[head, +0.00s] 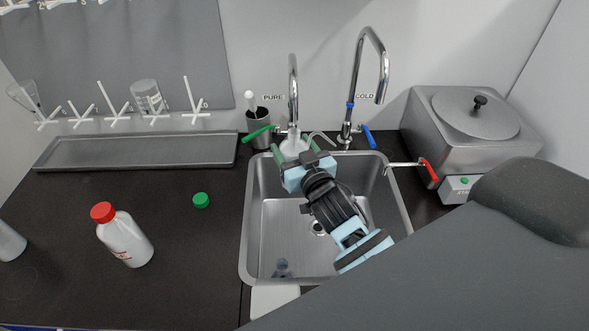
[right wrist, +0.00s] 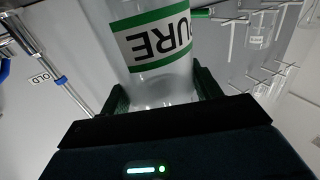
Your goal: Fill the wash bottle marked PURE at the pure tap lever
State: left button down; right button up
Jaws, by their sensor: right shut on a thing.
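My right gripper (head: 291,158) is shut on the clear wash bottle (head: 293,145), at the back edge of the sink below the spout of the pure tap (head: 293,90). In the right wrist view the bottle (right wrist: 160,75) sits between the two fingers, and its green-bordered label reads PURE, upside down in the picture. The bottle's mouth is hidden, and I cannot tell whether water runs or how full it is. The green pure tap lever (head: 258,133) points left from the tap's base. A green cap (head: 201,200) lies on the counter. My left gripper is not in view.
The cold tap (head: 366,70) with a blue lever (head: 369,137) stands right of the pure tap. A red lever (head: 429,169) belongs to the steel boiler (head: 462,125). A red-capped white bottle (head: 122,235) and a grey tray (head: 135,150) are on the left counter. The sink (head: 268,235) lies below my gripper.

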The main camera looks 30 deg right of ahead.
aim_at(290, 159)
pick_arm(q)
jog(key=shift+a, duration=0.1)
pick_arm(e)
jog(key=shift+r, duration=0.1)
jog(key=shift+s+a+r, duration=0.1)
jog(key=shift+s+a, duration=0.2)
jog(key=shift+s, duration=0.25)
jog(key=shift+s+a, duration=0.3)
jog(key=shift+s, duration=0.25)
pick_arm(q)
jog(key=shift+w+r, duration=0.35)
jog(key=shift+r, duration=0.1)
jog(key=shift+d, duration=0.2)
